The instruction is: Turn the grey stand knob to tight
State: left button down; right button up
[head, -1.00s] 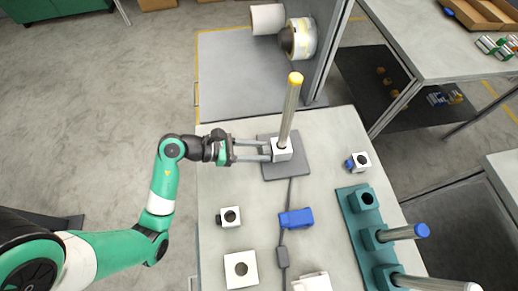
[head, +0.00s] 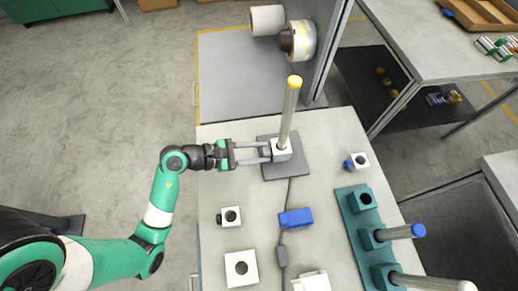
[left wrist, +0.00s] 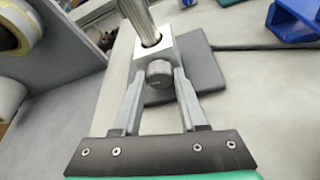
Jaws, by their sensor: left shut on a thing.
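The grey stand is a flat dark plate (head: 293,168) with a white block (head: 282,150) and an upright metal post (head: 289,113) with a yellow cap. Its grey knob (left wrist: 159,73) sticks out of the block's near face in the left wrist view. My left gripper (head: 265,152) reaches in from the left at block height. Its two fingers are shut on the knob, one on each side, as the left wrist view also shows (left wrist: 160,82). My right gripper is not in view.
A blue block (head: 296,218) on a grey cable lies in front of the stand.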

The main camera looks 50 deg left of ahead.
pick_arm(q)
jog(key=m+t+y, duration=0.1)
jog(key=m, duration=0.2)
jog(key=shift+d+y, duration=0.1)
jog(key=shift+y, duration=0.3)
jog(key=shift+t, duration=0.3)
jog(key=shift+c, duration=2.2)
grip_release()
jog(key=shift+f, duration=0.1)
